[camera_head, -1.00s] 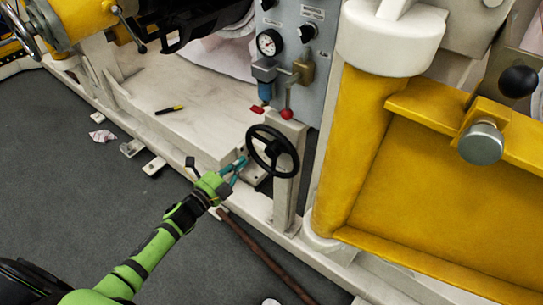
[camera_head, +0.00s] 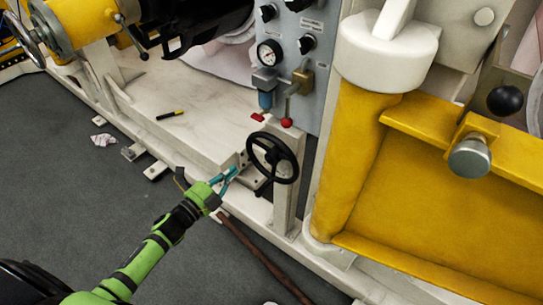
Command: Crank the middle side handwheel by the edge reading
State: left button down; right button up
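The middle side handwheel (camera_head: 273,157) is a black spoked wheel on an upright white post (camera_head: 288,195) at the low edge of the machine. My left gripper (camera_head: 230,176) has teal fingers on a green arm and is just left of the wheel, a little below its hub. The fingers look apart with nothing between them, and a small gap shows between them and the rim. No edge reading can be made out on the wheel. My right gripper is not in view.
A grey panel (camera_head: 312,75) with a gauge (camera_head: 270,52) and a red-knobbed lever (camera_head: 287,122) stands behind the wheel. A yellow bin (camera_head: 440,220) fills the right. A brown rod (camera_head: 255,255) lies on the floor below. The grey floor (camera_head: 80,190) is mostly clear at left.

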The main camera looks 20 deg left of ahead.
pick_arm(q)
jog(key=p+v, duration=0.1)
jog(key=v, duration=0.4)
jog(key=shift+s+a, duration=0.15)
jog(key=shift+s, duration=0.25)
